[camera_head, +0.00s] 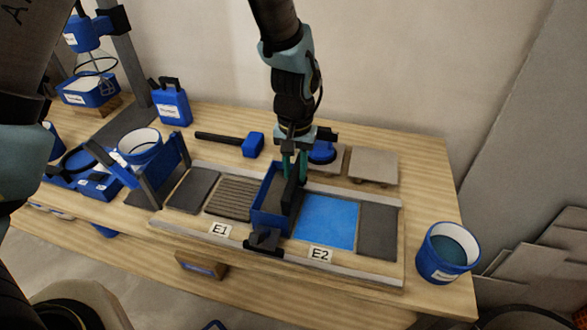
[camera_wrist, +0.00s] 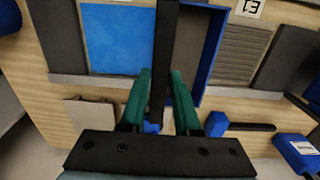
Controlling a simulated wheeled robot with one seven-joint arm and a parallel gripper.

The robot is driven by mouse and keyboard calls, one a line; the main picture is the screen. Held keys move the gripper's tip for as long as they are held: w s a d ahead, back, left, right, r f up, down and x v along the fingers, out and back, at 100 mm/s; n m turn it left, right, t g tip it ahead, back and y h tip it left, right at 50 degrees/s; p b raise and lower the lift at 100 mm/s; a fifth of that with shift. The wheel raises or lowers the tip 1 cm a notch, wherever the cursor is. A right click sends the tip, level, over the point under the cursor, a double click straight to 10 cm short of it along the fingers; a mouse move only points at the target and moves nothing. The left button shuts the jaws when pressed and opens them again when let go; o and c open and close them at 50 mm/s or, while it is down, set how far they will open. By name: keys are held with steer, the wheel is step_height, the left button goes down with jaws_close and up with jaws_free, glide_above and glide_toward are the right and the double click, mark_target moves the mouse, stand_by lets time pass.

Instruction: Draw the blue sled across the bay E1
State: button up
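The blue sled (camera_head: 266,212) is an open blue box frame with a dark upright bar (camera_head: 291,195). It straddles the rails between bay E1 and bay E2. Bay E1 (camera_head: 232,198), left of the sled, shows a grey-brown ridged surface; its ridges also show in the wrist view (camera_wrist: 238,52). Bay E2 (camera_head: 327,222), right of the sled, has a smooth bright blue surface. My gripper (camera_head: 294,170) points down at the sled. In the wrist view its teal fingers (camera_wrist: 163,98) are on both sides of the dark bar and appear closed on it. The sled's underside is hidden.
Dark grey slabs (camera_head: 192,190) (camera_head: 378,232) flank the bays. Behind are a blue-headed mallet (camera_head: 252,145) and pale tiles (camera_head: 374,166). A blue bucket (camera_head: 447,251) stands at the right edge. A dark bracket (camera_head: 170,168) with blue parts and a tub (camera_head: 140,146) stands left.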

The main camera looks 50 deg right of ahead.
steer(key=o, duration=0.4)
steer(key=shift+r, duration=0.1)
step_height(320, 180, up, 11)
steer(key=shift+f+b, duration=0.2)
steer(key=shift+b, duration=0.6)
